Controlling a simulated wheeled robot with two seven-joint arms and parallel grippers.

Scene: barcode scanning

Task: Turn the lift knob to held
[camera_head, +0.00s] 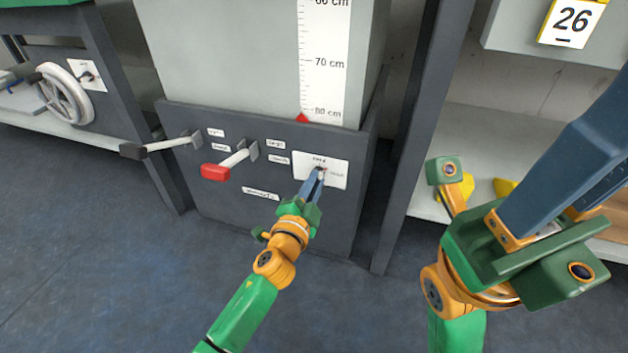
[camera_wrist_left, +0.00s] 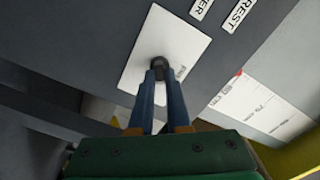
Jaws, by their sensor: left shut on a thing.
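The lift knob (camera_head: 322,168) is small and dark and sits on a white label plate (camera_head: 335,180) at the right of the dark panel. In the left wrist view the knob (camera_wrist_left: 159,63) shows as a dark round piece at the fingertips, on the white plate (camera_wrist_left: 190,42). My left gripper (camera_head: 320,174) is shut on the knob, its blue fingers on either side of it. The fingers partly hide the knob, and I cannot read which setting it points to. My right gripper (camera_head: 575,150) is at the right, away from the panel; its fingertips run out of view.
A red-handled lever (camera_head: 216,172) and a black-handled lever (camera_head: 133,150) stick out left of the knob. Above is a centimetre scale (camera_head: 325,65) with a red pointer (camera_head: 302,118). A dark post (camera_head: 405,150) stands at right, and a handwheel (camera_head: 64,94) at far left.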

